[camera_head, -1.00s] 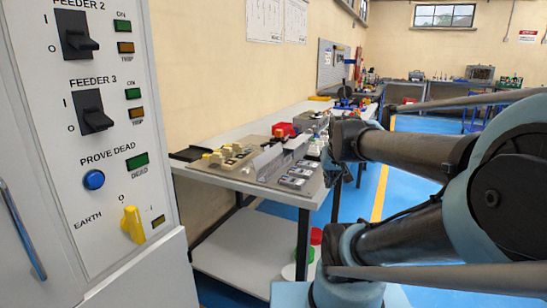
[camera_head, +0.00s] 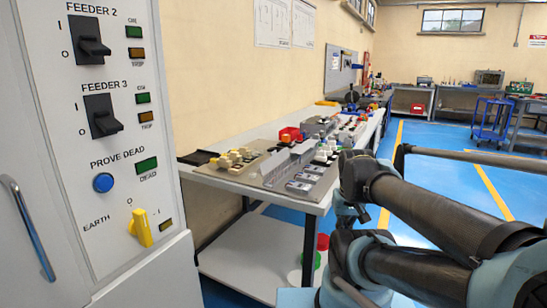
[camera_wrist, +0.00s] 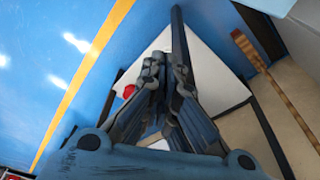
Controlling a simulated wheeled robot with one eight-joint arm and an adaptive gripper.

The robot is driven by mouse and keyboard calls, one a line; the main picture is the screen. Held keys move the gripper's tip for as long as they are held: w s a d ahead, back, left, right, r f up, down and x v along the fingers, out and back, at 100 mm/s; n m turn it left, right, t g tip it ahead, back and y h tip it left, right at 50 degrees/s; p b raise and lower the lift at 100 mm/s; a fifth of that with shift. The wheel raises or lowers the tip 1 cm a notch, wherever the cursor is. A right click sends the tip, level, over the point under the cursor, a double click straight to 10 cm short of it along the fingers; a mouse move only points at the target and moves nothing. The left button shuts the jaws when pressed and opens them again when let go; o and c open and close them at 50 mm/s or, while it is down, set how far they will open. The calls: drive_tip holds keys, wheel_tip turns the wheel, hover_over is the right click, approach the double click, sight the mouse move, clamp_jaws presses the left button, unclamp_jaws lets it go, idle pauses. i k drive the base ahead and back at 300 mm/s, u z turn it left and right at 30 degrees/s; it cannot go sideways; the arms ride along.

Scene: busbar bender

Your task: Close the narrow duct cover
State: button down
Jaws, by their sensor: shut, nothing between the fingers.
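A grey upright strip (camera_head: 283,167), which may be the duct, stands among parts on the grey board (camera_head: 258,181) on the workbench in the head view. It is too small to tell the narrow duct cover or how far open it is. My gripper (camera_wrist: 165,68) shows in the wrist view, fingers together and empty, pointing toward a pale surface and the floor. In the head view my arm is folded at the lower right, right of the workbench, and my fingers cannot be made out there.
A grey cabinet (camera_head: 128,180) with feeder switches and a yellow earth handle (camera_head: 141,228) stands close on the left. The workbench (camera_head: 298,201) carries several small parts and a red bin (camera_head: 290,134). Blue floor (camera_head: 440,136) lies open on the right, with a blue trolley (camera_head: 492,119) further back.

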sight(275, 158)
drive_tip(key=z, duration=0.25)
drive_tip(key=k, duration=1.05)
drive_tip(key=u, duration=0.6)
drive_tip(key=i, duration=1)
drive_tip(key=z, duration=0.05)
